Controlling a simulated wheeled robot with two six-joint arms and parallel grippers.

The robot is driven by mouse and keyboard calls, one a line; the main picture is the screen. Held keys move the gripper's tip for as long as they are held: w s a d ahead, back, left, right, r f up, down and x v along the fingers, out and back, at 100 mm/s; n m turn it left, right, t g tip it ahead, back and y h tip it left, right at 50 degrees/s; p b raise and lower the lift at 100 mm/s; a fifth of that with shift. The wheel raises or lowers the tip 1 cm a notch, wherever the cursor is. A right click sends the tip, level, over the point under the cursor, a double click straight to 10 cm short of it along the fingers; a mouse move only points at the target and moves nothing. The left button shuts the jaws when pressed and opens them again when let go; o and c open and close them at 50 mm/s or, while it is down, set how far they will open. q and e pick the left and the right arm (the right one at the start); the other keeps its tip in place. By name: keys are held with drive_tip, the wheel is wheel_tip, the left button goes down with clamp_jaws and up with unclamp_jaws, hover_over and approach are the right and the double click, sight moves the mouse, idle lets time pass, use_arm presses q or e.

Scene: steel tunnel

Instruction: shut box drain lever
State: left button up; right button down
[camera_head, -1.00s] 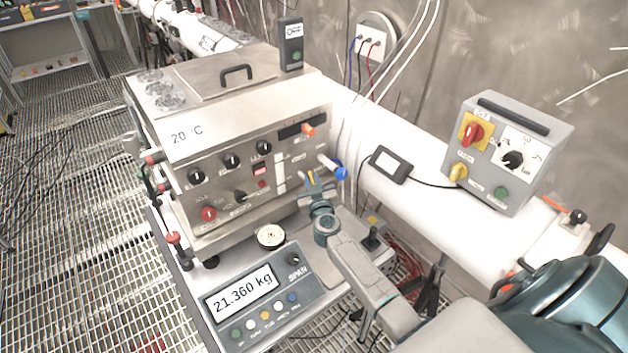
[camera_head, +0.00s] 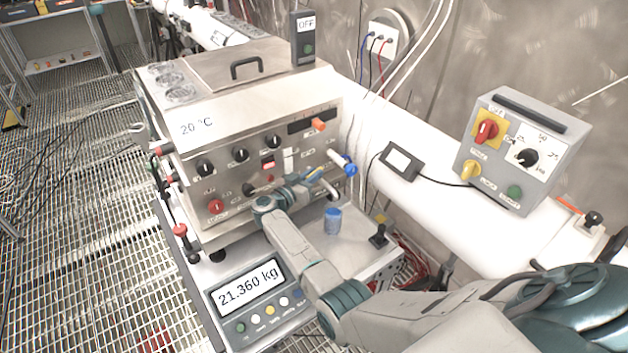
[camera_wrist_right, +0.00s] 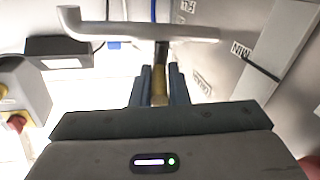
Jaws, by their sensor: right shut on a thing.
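The steel box (camera_head: 215,130), marked 20 °C, stands beside the white pipe. My right gripper (camera_head: 312,180) is at the lower right of its front panel. In the right wrist view the gripper (camera_wrist_right: 158,88) is shut around a brass-coloured end on a dark stem, apparently the drain lever (camera_wrist_right: 160,92). A grey bent bar (camera_wrist_right: 140,30) crosses beyond it. In the head view the gripper mostly hides the lever. A light rod with a blue end (camera_head: 350,169) sticks out just above and right of the gripper. My left gripper is not in view.
A blue cup (camera_head: 333,221) stands just below the gripper on the scale's platform. The scale display (camera_head: 247,284) reads 21.360 kg. A grey control box (camera_head: 524,150) with a red knob sits on the white pipe (camera_head: 435,200) at the right.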

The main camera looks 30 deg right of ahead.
drive_tip(key=shift+w+r+m+g+h+b, duration=0.1)
drive_tip(key=shift+w+m+g+h+b, duration=0.2)
drive_tip(key=shift+m+g+b, duration=0.75)
drive_tip(key=shift+g, duration=0.35)
drive_tip(key=c, duration=1.4)
unclamp_jaws()
drive_tip(key=shift+c, duration=0.2)
